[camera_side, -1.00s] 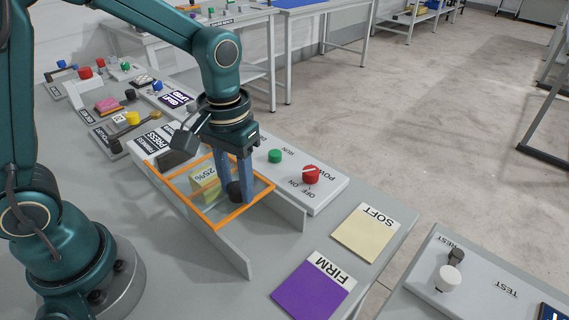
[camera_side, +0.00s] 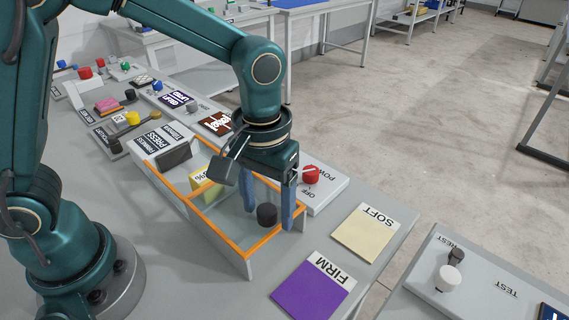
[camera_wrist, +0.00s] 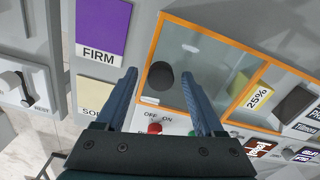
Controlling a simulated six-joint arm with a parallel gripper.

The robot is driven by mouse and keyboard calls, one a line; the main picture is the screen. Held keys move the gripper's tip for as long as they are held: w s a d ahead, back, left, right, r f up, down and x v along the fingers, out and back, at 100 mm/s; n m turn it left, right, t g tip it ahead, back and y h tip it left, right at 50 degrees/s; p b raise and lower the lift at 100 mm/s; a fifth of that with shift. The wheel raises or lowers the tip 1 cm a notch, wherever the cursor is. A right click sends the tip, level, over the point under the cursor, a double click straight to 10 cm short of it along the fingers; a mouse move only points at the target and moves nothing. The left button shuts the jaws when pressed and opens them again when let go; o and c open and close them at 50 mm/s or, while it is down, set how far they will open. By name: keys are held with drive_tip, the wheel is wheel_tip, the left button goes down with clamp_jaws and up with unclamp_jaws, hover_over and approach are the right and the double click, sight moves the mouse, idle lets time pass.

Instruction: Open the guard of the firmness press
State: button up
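The firmness press guard (camera_side: 228,228) is a clear pane in an orange frame with a dark round knob (camera_side: 266,215). It lies at the front right end of the press (camera_side: 158,140), over the side rails. The wrist view also shows the guard (camera_wrist: 205,55) and its knob (camera_wrist: 160,75). A yellow block marked 25% (camera_side: 203,188) sits by the guard's rear edge, next to the dark press head (camera_side: 174,155). My gripper (camera_side: 268,215) is open, with one finger on each side of the knob and visible gaps between.
A red power knob (camera_side: 311,174) stands close behind my gripper. The SOFT pad (camera_side: 362,233) and purple FIRM pad (camera_side: 312,290) lie to the right and front. Other small stations with knobs line the table at the back left. The table's front right edge is near.

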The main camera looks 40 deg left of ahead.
drive_tip(key=shift+r, duration=2.55)
drive_tip(key=s+a+r+n+t, duration=0.1)
drive_tip(key=s+a+r+t, duration=0.2)
drive_tip(key=a+r, duration=0.3)
drive_tip(key=s+a+f+m+t, duration=0.2)
drive_tip(key=s+a+m, duration=0.1)
drive_tip(key=s, duration=0.2)
drive_tip(key=shift+s+a+f+m+t, duration=0.15)
drive_tip(key=shift+s+f+m+t, duration=0.15)
drive_tip(key=shift+s+f, duration=0.1)
